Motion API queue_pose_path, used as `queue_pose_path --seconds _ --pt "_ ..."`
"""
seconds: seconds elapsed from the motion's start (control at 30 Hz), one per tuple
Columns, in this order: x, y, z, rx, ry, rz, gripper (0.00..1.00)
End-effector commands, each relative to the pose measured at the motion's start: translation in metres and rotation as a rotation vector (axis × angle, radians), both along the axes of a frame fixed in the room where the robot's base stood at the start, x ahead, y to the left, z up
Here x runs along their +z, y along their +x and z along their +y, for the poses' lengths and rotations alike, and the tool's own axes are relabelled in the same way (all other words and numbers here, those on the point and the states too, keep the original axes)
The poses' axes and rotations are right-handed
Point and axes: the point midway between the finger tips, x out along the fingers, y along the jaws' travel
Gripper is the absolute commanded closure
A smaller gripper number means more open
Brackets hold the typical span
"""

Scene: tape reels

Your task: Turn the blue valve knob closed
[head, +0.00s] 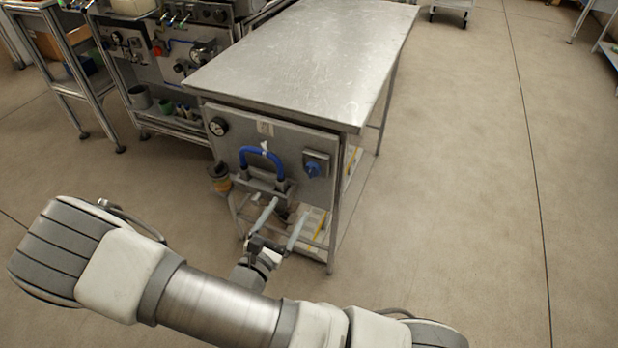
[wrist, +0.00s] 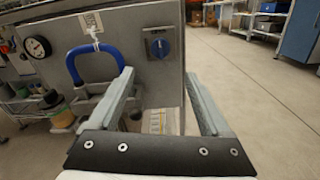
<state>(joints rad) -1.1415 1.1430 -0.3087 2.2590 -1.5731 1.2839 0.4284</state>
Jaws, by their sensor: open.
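The blue valve knob (head: 312,169) sits on a square grey plate at the right of the metal panel under the table's near end. It also shows in the wrist view (wrist: 159,47), upper middle, beyond and between my fingers. My gripper (head: 283,222) is open and empty, in front of the panel and lower than the knob. In the wrist view my gripper (wrist: 158,88) has its two grey fingers spread wide, apart from the knob. A blue curved handle (head: 262,155) with a white tag is left of the knob.
The steel table (head: 310,50) extends back from the panel (head: 230,160). A round gauge (head: 217,126) is at the panel's upper left. A rack (head: 165,60) with fittings stands at the left. The floor at the right is clear.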

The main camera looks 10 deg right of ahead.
Motion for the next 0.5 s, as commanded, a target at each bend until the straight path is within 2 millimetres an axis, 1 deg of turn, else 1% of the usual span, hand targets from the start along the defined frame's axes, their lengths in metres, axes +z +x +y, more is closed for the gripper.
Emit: queue_pose_path --seconds 0.03,0.3,0.5 --pt "-0.002 0.009 -0.008 -0.005 0.000 -0.002 0.19" --pt "-0.002 0.058 -0.043 -0.005 0.001 -0.003 0.19" --pt "-0.002 0.087 -0.065 -0.004 0.002 -0.001 0.19"
